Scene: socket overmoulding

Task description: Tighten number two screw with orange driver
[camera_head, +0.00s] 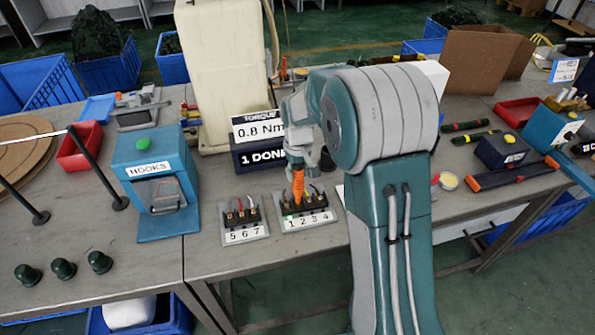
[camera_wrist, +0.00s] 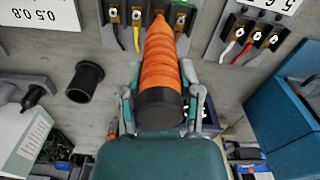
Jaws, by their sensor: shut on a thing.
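The orange driver (camera_head: 297,182) points down at the terminal block (camera_head: 319,219) labelled 1 2 3 4. My gripper (camera_head: 296,160) is shut on the driver near its top. In the wrist view the orange driver (camera_wrist: 160,66) sits between the fingers of my gripper (camera_wrist: 160,98), its dark end cap towards me. Its tip lies over the second position from the block's label-1 end, hiding that screw. I cannot tell whether the tip touches it. The other screws show on both sides. A green light shows by number 1.
A display (camera_head: 259,126) reads 0.8 Nm, with a sign (camera_head: 254,157) reading 1 DONE below. A block (camera_head: 244,236) labelled 5 6 7 stands to the left, beyond it a blue HOOKS box (camera_head: 150,165). A black holder cup (camera_wrist: 85,82) stands beside the driver in the wrist view.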

